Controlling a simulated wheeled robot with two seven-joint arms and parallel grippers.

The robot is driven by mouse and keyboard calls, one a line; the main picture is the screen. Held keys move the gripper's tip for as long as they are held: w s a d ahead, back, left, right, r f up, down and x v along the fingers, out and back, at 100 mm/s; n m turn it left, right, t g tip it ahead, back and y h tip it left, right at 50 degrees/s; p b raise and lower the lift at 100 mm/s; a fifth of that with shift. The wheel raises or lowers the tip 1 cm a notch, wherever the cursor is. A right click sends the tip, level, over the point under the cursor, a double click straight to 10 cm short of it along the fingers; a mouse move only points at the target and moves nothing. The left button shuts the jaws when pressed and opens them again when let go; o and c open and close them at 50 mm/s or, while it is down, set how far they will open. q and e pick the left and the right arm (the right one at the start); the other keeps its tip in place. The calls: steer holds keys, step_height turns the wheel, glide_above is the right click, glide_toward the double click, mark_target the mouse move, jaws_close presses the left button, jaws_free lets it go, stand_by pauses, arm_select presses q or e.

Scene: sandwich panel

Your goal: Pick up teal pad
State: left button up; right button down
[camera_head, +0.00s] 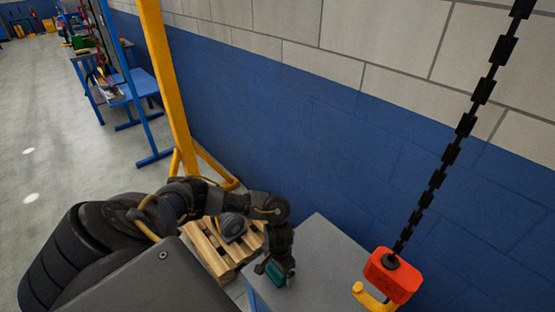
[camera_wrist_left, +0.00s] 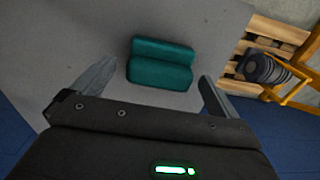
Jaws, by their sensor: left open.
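The teal pad (camera_wrist_left: 160,64) is a small ribbed block lying on a grey table top (camera_wrist_left: 75,45) in the left wrist view. My left gripper (camera_wrist_left: 152,88) is open, with one finger on each side of the pad and a gap to both. In the head view the teal pad (camera_head: 275,272) shows just below my left gripper (camera_head: 273,269), near the left edge of the grey table. Part of the pad is hidden by the gripper there. I cannot tell the exact height of the fingers above the table. My right gripper is not in view.
An orange hoist block (camera_head: 392,276) with a yellow hook hangs on a black chain at the right. A wooden pallet (camera_head: 210,252) stands on the floor left of the table. A yellow post (camera_head: 165,80) rises behind my left arm. A blue wall (camera_head: 300,130) runs behind the table.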

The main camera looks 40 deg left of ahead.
arm_select(q)
steer(key=shift+f, duration=0.4)
steer(key=c, duration=1.1)
steer(key=shift+r, duration=0.15)
